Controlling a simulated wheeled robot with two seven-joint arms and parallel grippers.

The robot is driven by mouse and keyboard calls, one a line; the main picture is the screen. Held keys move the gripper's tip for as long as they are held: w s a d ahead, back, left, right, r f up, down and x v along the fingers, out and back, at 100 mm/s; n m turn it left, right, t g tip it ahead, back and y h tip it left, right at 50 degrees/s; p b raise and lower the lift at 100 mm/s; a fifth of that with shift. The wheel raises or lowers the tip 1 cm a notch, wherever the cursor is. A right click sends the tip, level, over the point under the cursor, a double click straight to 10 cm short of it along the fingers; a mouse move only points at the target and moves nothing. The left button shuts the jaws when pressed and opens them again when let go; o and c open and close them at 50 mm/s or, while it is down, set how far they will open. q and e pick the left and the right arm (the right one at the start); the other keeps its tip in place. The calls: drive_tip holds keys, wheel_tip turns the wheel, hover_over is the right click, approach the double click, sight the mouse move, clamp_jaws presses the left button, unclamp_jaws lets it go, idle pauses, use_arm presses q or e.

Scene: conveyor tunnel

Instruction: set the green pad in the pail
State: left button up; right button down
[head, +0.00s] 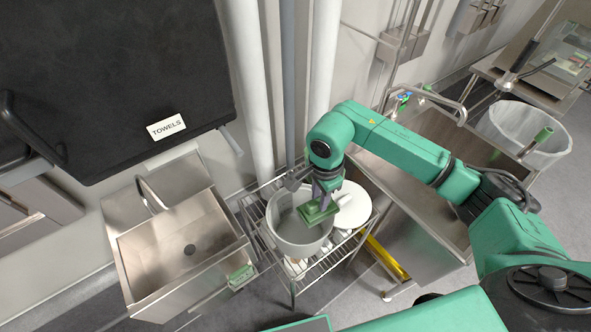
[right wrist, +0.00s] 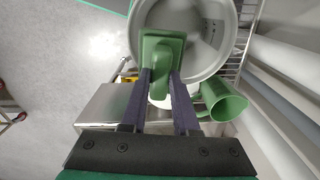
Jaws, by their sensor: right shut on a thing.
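The green pad (head: 318,211) is a flat rectangular block with a raised green grip. My right gripper (head: 326,190) is shut on that grip and points down. The wrist view also shows the pad (right wrist: 163,50) between the two dark fingers (right wrist: 161,85). The grey round pail (head: 290,236) stands upright on a wire rack. The pad overlaps its mouth near the rim; its exact height over the pail is hard to tell. Part of the pail (right wrist: 215,35) shows behind the pad in the wrist view. My left gripper is not in view.
A white round lid-like disc (head: 352,205) lies right of the pail on the wire rack (head: 318,270). A steel basin (head: 185,250) is at left, and a long sink (head: 425,200) at right. Pipes (head: 250,80) rise behind. A green hollow cylinder (right wrist: 222,100) shows in the wrist view.

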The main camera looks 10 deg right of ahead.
drive_tip(key=r+m, duration=0.1)
drive_tip(key=m, duration=0.3)
drive_tip(key=w+a+m+p, duration=0.1)
drive_tip(key=m, duration=0.2)
drive_tip(key=r+m, duration=0.1)
drive_tip(key=m, duration=0.3)
drive_tip(key=shift+w+a+r+m+p, duration=0.3)
drive_tip(key=shift+p, duration=0.1)
drive_tip(key=m, duration=0.3)
drive_tip(key=a+r+m+p, duration=0.1)
drive_tip(key=m, duration=0.2)
drive_tip(key=w+m, duration=0.1)
drive_tip(key=m, duration=0.3)
drive_tip(key=shift+a+r+p, duration=0.3)
drive_tip(key=shift+r, duration=0.1)
wheel_tip(320, 180, down, 11)
drive_tip(key=m+b, duration=0.4)
drive_tip(key=b, duration=0.3)
drive_tip(key=shift+w+a, duration=0.15)
drive_tip(key=shift+a, duration=0.15)
drive_tip(key=shift+r, duration=0.15)
drive_tip(key=c, duration=0.6)
unclamp_jaws()
